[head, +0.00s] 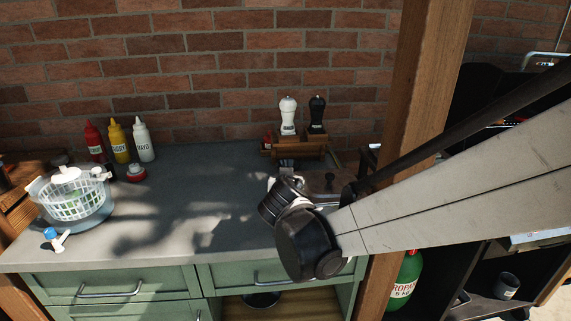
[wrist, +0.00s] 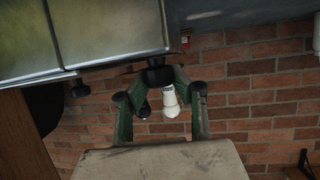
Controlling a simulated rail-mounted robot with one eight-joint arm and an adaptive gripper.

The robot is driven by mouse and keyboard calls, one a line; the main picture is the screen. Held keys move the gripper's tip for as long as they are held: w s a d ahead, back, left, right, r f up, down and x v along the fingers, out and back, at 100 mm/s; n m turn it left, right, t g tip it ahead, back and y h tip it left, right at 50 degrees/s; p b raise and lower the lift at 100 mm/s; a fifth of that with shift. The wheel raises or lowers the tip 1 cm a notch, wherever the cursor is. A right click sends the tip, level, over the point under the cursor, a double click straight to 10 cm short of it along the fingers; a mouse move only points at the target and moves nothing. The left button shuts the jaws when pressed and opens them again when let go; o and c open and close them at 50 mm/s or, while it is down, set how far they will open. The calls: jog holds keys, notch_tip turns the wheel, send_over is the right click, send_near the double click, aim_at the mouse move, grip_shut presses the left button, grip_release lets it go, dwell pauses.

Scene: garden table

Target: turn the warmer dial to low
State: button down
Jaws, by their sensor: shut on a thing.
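In the wrist view, which is upside down, a black round dial (wrist: 156,74) sits at the edge of the warmer (wrist: 105,35), a unit with grey metal panels. My gripper (wrist: 157,78) has its two green fingers closed in on the dial from both sides, and the tips touch it. The dial's markings and pointer do not show, so its setting cannot be read. In the head view my own wrist and forearm cover the dial and most of my gripper.
White (head: 288,113) and black (head: 317,113) mills stand in a wooden rack (head: 296,148) by the brick wall. Sauce bottles (head: 119,142) and a salad spinner (head: 74,195) stand left. The counter's middle (head: 190,205) is clear.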

jog(key=m+h+b, duration=0.1)
jog(key=m+h, duration=0.2)
jog(key=shift+a+f+g+h, duration=0.1)
jog(key=shift+g+h, duration=0.2)
jog(key=shift+h, duration=0.1)
jog(key=shift+m+g+h, duration=0.7)
jog(key=shift+m+h, duration=0.5)
jog(key=shift+m, duration=0.1)
jog(key=shift+s, duration=0.1)
jog(key=c, duration=1.4)
grip_release()
jog(key=shift+c, duration=0.2)
notch_tip(320, 180, up, 10)
jog(key=shift+r, duration=0.1)
